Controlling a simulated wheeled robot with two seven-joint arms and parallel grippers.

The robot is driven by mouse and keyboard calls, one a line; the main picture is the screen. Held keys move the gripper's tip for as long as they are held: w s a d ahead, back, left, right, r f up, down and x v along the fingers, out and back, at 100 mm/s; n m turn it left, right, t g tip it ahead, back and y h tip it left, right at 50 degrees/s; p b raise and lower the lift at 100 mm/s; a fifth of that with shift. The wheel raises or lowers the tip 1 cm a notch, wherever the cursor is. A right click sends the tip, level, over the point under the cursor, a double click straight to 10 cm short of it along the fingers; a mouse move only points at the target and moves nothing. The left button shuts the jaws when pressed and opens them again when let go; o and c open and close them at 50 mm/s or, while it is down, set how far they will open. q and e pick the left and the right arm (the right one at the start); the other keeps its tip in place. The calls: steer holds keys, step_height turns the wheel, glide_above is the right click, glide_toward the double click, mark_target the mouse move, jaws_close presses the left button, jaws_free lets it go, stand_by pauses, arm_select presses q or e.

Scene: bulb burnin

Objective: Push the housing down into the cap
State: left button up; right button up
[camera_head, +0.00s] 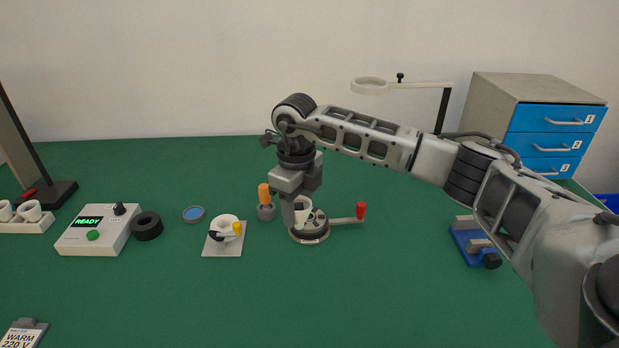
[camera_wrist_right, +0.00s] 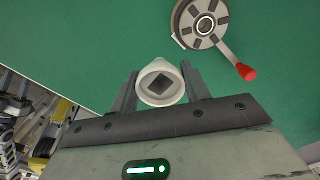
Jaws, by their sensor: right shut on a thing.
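My right gripper (camera_head: 298,212) is shut on a white, cup-like housing (camera_head: 304,204). In the right wrist view the housing (camera_wrist_right: 161,84) sits between the two fingers (camera_wrist_right: 160,90), with a dark square in its middle. A round grey chuck with a red-knobbed lever (camera_head: 310,236) stands just below and beside the gripper in the head view. In the wrist view the chuck (camera_wrist_right: 202,24) lies up and right of the housing, not under it. A small pale ring sits at its centre; I cannot tell whether this is the cap. My left gripper is out of view.
An orange-handled tool (camera_head: 265,200) stands close left of the gripper. Further left are a white plate with a yellow-tipped holder (camera_head: 223,246), a black ring (camera_head: 147,227) and a tester reading READY (camera_head: 95,235). A blue vise (camera_head: 468,244) is at right.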

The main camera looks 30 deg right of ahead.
steer(key=w+d+r+m+b, duration=0.25)
steer(key=w+d+m, duration=0.35)
steer(key=m, duration=1.3)
steer(key=f+b, duration=0.4)
steer(key=f, duration=0.1)
steer(key=shift+s+d+f+b, duration=0.15)
steer(key=shift+s+b, duration=0.15)
steer(key=shift+f, duration=0.1)
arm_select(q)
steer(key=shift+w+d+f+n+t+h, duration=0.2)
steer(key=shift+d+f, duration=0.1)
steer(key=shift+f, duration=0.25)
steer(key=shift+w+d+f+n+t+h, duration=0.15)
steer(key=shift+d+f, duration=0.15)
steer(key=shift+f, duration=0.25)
arm_select(e)
steer(key=shift+f, duration=0.2)
arm_select(q)
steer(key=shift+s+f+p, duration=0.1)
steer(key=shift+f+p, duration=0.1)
steer(key=shift+p, duration=0.1)
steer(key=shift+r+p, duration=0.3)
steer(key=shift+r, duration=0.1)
arm_select(e)
steer(key=shift+f, duration=0.1)
